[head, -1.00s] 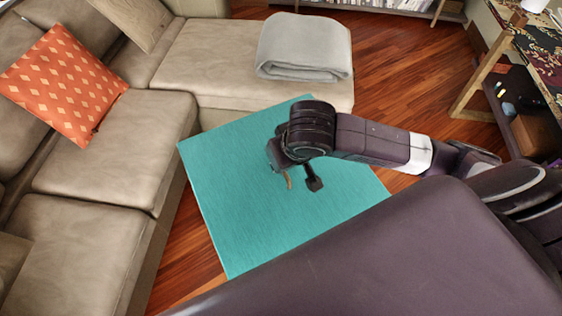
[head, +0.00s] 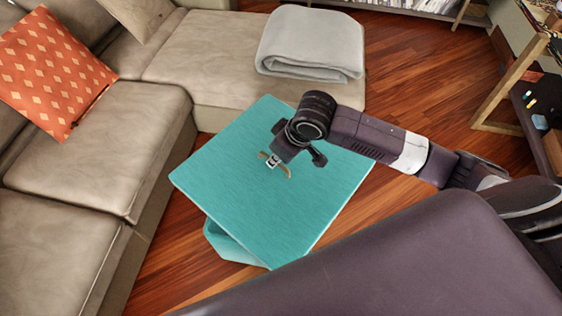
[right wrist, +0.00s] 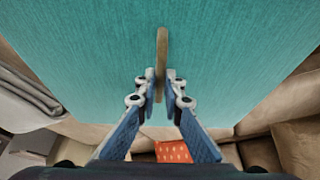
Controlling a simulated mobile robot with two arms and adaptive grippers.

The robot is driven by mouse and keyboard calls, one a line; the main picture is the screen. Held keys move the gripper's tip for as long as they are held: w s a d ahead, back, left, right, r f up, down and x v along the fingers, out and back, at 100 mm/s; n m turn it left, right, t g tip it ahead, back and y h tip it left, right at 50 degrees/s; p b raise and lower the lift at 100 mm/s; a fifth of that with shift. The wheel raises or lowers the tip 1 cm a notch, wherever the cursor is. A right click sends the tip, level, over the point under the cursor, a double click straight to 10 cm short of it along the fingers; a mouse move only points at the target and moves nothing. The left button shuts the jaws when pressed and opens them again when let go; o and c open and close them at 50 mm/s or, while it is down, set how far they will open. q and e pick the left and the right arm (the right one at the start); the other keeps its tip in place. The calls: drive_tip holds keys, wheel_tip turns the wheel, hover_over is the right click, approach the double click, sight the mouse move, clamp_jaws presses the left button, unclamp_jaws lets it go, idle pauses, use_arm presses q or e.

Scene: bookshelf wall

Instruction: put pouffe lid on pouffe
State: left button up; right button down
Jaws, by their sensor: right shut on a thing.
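The pouffe lid (head: 225,185) is a flat teal square held up in the middle of the head view. It has a thin tan wooden handle (head: 286,172) on top. My right gripper (head: 273,162) is shut on this handle. In the right wrist view, the fingers (right wrist: 160,88) pinch the handle (right wrist: 162,48) from both sides, above the teal top (right wrist: 75,60). The teal pouffe (head: 225,246) shows only at one corner below the lid's lower left edge. The lid hides the rest of it and sits turned and offset from it. My left gripper is not in view.
A beige sofa (head: 95,150) runs along the left and back. It holds an orange cushion (head: 50,72) and a folded grey blanket (head: 310,45). A wooden-framed shelf (head: 510,85) stands at the right. Wood floor (head: 420,85) is clear between them.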

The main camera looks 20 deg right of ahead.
drive_tip(key=w+f+n+b, duration=0.1)
drive_tip(key=f+b, duration=0.1)
drive_tip(key=f, duration=0.1)
drive_tip(key=w+f+n+b, duration=0.1)
drive_tip(key=w+f+b, duration=0.1)
drive_tip(key=f, duration=0.2)
drive_tip(key=w+f+y+b, duration=0.1)
drive_tip(key=f+b, duration=0.2)
drive_tip(key=shift+w+a+f+n+g, duration=0.2)
drive_tip(key=shift+w+f+n+g, duration=0.1)
drive_tip(key=shift+w+f+n, duration=0.1)
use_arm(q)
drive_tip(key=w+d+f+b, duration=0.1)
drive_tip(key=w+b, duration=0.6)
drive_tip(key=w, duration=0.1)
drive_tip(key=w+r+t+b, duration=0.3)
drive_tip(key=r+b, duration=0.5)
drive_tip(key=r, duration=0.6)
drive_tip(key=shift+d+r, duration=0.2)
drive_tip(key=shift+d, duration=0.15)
use_arm(e)
drive_tip(key=w+f+n, duration=0.1)
drive_tip(key=w+f, duration=0.1)
drive_tip(key=f, duration=0.6)
drive_tip(key=w+f+n, duration=0.2)
drive_tip(key=w+f, duration=0.1)
drive_tip(key=f, duration=0.6)
drive_tip(key=shift+f+g+y, duration=0.3)
drive_tip(key=shift+g+y, duration=0.1)
drive_tip(key=shift+w+d, duration=0.1)
